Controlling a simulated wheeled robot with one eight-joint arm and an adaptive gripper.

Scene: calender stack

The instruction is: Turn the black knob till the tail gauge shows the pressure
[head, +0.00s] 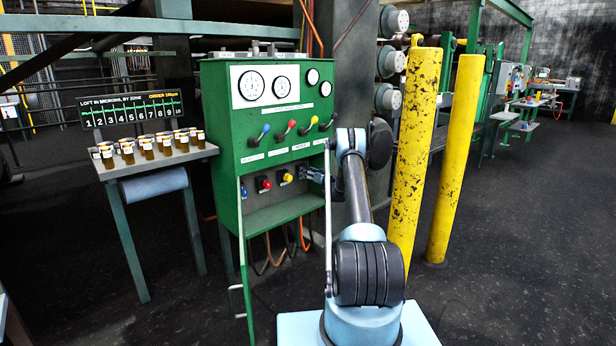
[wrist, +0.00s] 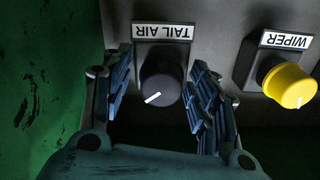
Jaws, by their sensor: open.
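The black knob (wrist: 163,80) shows in the wrist view under a label reading TAIL AIR, upside down there. Its white pointer line points to the lower left in that view. My gripper (wrist: 161,66) is open, with one finger on each side of the knob and a gap showing on both sides. In the head view my gripper (head: 314,174) is at the right end of the panel's lower knob row and the black knob cannot be made out. Two large gauges (head: 251,85) (head: 282,87) and two small gauges (head: 312,76) (head: 326,89) sit above; their labels and readings are too small to read.
The yellow WIPER knob (wrist: 290,82) is close beside; red (head: 264,183) and blue (head: 244,191) knobs are farther left. Coloured levers (head: 284,130) stick out above. A table (head: 160,163) with several small jars is left; yellow posts (head: 413,150) stand right of my arm.

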